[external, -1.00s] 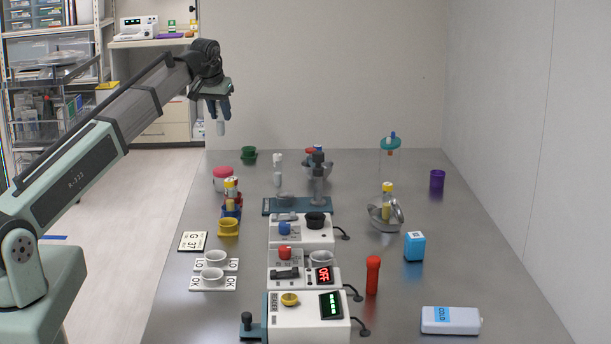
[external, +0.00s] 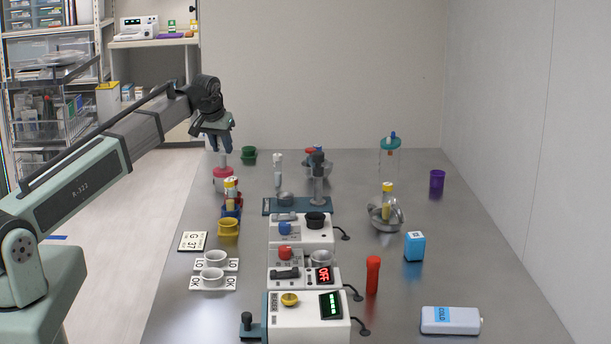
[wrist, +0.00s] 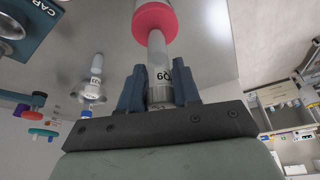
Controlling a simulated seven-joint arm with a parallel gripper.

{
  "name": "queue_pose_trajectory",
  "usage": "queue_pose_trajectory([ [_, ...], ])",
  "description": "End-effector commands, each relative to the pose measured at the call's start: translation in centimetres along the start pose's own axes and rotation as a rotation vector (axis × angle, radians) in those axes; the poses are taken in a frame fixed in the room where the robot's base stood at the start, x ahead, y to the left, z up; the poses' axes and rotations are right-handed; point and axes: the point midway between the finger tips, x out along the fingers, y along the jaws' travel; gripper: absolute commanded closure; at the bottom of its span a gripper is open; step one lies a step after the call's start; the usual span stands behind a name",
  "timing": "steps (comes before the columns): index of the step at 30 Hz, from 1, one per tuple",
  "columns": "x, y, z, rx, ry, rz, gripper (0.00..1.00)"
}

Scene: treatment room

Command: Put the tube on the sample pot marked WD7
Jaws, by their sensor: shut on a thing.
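My gripper (external: 220,147) is shut on a pale tube, with its fingers pointing down. In the wrist view the tube (wrist: 156,50) is held between the fingers and bears dark characters, partly hidden. A pot with a pink-red top (external: 226,171) stands at the far left of the table, directly below the tube. The pink-red top (wrist: 155,19) shows at the tube's far end in the wrist view. The tube's lower end is at or just above this top; I cannot tell whether they touch. No WD7 marking is readable on any pot.
A green cup (external: 249,152) stands behind the pot. A yellow-capped tube in a holder (external: 231,188) and a yellow cup (external: 228,228) stand in front. A teal plate (external: 266,206) with upright parts lies to the right. The table's left edge is close.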

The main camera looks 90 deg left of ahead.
Motion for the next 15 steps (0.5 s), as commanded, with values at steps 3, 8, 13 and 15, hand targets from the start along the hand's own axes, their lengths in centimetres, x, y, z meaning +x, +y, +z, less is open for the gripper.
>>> queue_pose_trajectory([
  [3, 0.18, 0.00, 0.06, 0.000, 0.000, 0.000, 0.97],
  [8, 0.17, 0.00, 0.06, 0.000, 0.000, 0.000, 0.97],
  [13, 0.42, 0.00, 0.17, 0.000, 0.000, 0.000, 0.65],
  [15, 0.41, 0.00, 0.16, 0.000, 0.000, 0.000, 0.59],
])
